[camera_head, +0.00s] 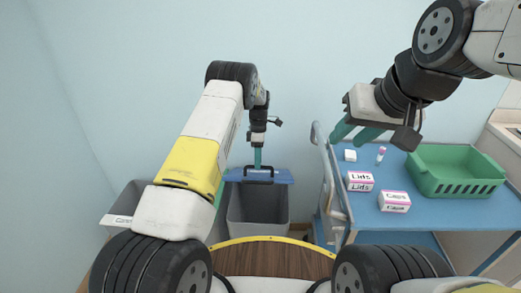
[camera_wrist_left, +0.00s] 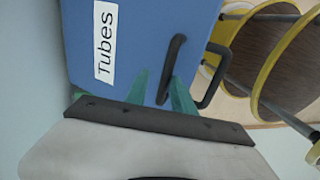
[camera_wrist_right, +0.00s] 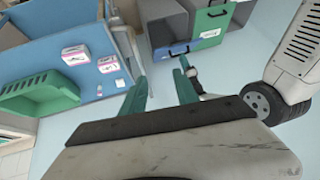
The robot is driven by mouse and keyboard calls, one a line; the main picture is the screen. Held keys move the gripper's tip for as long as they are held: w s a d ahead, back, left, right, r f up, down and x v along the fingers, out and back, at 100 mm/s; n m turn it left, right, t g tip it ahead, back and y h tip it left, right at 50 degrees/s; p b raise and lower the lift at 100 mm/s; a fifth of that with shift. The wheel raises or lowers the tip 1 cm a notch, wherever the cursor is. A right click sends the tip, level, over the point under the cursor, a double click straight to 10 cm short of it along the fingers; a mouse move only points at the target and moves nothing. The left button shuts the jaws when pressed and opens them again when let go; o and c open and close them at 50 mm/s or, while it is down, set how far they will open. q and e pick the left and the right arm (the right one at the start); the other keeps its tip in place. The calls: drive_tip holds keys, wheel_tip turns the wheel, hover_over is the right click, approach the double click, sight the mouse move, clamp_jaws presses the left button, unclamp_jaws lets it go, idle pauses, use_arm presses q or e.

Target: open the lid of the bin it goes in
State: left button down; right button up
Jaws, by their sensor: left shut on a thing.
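The blue lid (camera_head: 284,176) of a grey bin (camera_head: 280,225) bears a white "Tubes" label (camera_wrist_left: 104,42) in the left wrist view. In the head view the lid is seen nearly edge-on at the far side of the bin, and the bin's grey inside seems to show. My left gripper (camera_head: 257,163) is shut on the lid's black handle (camera_wrist_left: 173,66), which sits between its green fingertips. My right gripper (camera_head: 358,132) is open and empty, high up near the trolley; its spread fingers also show in the right wrist view (camera_wrist_right: 160,85).
A blue trolley (camera_head: 440,222) at right carries a green basket (camera_head: 455,185), a "Lids" box (camera_head: 360,181), a "Caps" box (camera_head: 394,201), a small white block (camera_head: 350,155) and a pink-capped tube (camera_head: 381,155). Another grey bin (camera_head: 130,200) stands at left, partly behind my left arm.

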drive_tip(key=c, duration=0.3)
drive_tip(key=shift+w+d+f, duration=0.1)
drive_tip(key=shift+w+f, duration=0.05)
drive_tip(key=c, duration=0.4)
drive_tip(key=w+d+f+n+h, duration=0.1)
drive_tip(key=w+n, duration=0.1)
drive_tip(key=w, duration=0.1)
drive_tip(key=w+d+f+n+h, duration=0.1)
drive_tip(key=w+f+n, duration=0.1)
drive_tip(key=w+n, duration=0.1)
drive_tip(key=w+d+f+n+g+h, duration=0.1)
drive_tip(key=w+f+n+h, duration=0.1)
drive_tip(key=n, duration=0.1)
drive_tip(key=shift+w+d, duration=0.3)
drive_tip(key=shift+w, duration=0.1)
clamp_jaws()
drive_tip(key=n+t+y, duration=0.2)
drive_tip(key=n, duration=2.5)
hover_over(264, 178)
drive_tip(key=s, duration=0.6)
drive_tip(key=f, duration=2.4)
drive_tip(key=shift+w+d+f, duration=0.1)
drive_tip(key=shift+w+d, duration=0.05)
drive_tip(key=shift+w, duration=0.05)
drive_tip(key=shift+n, duration=0.3)
drive_tip(key=x, duration=1)
drive_tip(key=shift+f, duration=0.1)
